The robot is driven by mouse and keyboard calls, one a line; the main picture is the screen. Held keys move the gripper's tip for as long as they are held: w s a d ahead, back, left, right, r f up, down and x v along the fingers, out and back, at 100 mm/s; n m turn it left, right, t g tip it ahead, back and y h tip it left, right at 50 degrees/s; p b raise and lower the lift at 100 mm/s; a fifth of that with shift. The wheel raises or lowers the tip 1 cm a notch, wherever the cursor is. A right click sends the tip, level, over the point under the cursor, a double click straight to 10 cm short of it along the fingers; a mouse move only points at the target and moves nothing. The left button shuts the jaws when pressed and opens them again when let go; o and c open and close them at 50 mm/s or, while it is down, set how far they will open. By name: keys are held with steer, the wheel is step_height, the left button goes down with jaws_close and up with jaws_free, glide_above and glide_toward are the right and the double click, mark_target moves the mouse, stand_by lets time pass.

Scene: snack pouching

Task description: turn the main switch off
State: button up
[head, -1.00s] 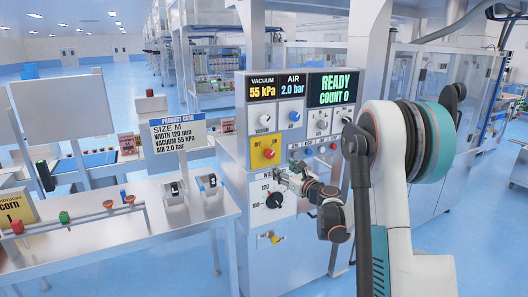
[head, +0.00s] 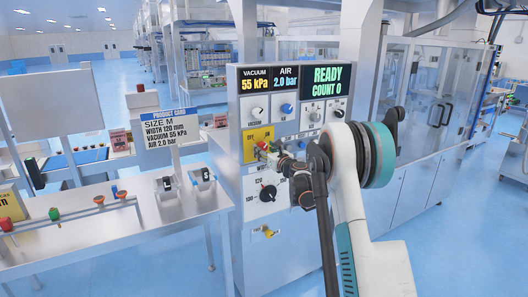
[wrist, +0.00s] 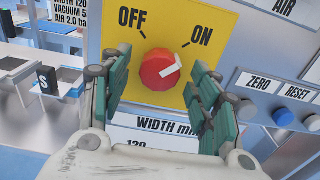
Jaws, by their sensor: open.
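The main switch is a red knob with a white pointer (wrist: 160,70) on a yellow plate (wrist: 205,20) marked OFF and ON. The pointer leans up and right, toward ON. In the head view the yellow plate (head: 249,152) is on the machine's front panel, partly covered by my gripper (head: 264,149). In the wrist view my gripper (wrist: 158,88) is open. Its green-padded fingers stand on the left and right of the knob, with a visible gap on both sides. Whether the fingertips reach past the knob's face is hard to tell.
The display (head: 325,87) reads READY, COUNT 0. Vacuum and air knobs sit above the plate, and a black width dial (head: 268,193) below. ZERO (wrist: 245,110) and RESET (wrist: 283,117) buttons lie right of my gripper. A product card (head: 171,128) stands at left.

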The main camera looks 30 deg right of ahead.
steer(key=shift+w, duration=0.55)
steer(key=c, duration=1.1)
steer(key=shift+o, duration=0.2)
